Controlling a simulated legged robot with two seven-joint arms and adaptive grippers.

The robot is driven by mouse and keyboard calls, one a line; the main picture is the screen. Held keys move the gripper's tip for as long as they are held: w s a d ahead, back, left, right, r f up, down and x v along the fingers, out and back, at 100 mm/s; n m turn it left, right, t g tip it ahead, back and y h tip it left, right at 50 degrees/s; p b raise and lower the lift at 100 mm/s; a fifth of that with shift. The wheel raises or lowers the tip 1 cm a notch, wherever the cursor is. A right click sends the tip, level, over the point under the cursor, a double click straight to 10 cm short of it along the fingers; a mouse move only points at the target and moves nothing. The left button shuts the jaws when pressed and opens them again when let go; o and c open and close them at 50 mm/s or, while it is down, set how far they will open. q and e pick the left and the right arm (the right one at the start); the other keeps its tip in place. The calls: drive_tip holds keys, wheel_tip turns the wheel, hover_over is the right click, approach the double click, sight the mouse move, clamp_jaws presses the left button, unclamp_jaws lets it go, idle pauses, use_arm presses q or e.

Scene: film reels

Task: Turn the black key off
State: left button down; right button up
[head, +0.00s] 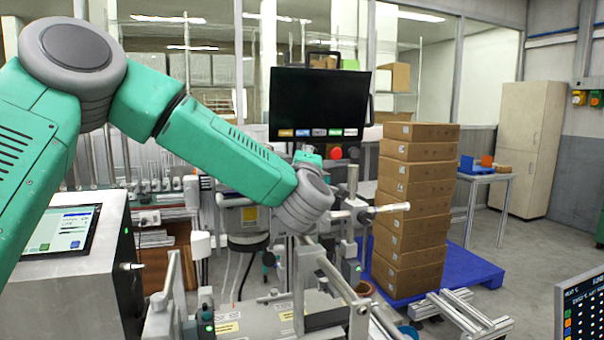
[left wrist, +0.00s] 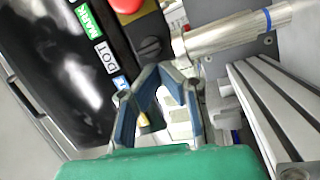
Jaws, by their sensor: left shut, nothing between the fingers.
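The black key (left wrist: 150,47) is a round dark knob on the dark panel in the left wrist view, just below the red button (left wrist: 126,4). My left gripper (left wrist: 160,72) is shut and empty. Its fingertips appear just below the key in the picture; I cannot tell whether they touch it. In the head view my left arm reaches in from the left to the black monitor (head: 318,103), whose red button (head: 335,153) shows beside my wrist. The key is not clearly visible there, and the fingers are largely hidden by my wrist. My right gripper is out of view.
A metal cylinder (left wrist: 235,34) with a blue ring lies right of the key in the left wrist view. Aluminium rails (left wrist: 262,115) run below it. Stacked cardboard boxes (head: 413,210) stand on a blue pallet (head: 480,270) to the right of the monitor.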

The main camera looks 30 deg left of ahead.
use_arm(q)
drive_tip(key=shift+w+d+f+h+b, duration=0.1)
drive_tip(key=shift+d+f+h+b, duration=0.15)
drive_tip(key=shift+f, duration=0.2)
drive_tip(key=shift+w+d+f+h+b, duration=0.1)
drive_tip(key=shift+d+f, duration=0.2)
drive_tip(key=shift+f, duration=0.1)
drive_tip(key=shift+m, duration=0.3)
drive_tip(key=r+v, duration=0.1)
drive_tip(key=v, duration=0.6)
drive_tip(key=shift+s+d+f, duration=0.2)
drive_tip(key=shift+s, duration=0.2)
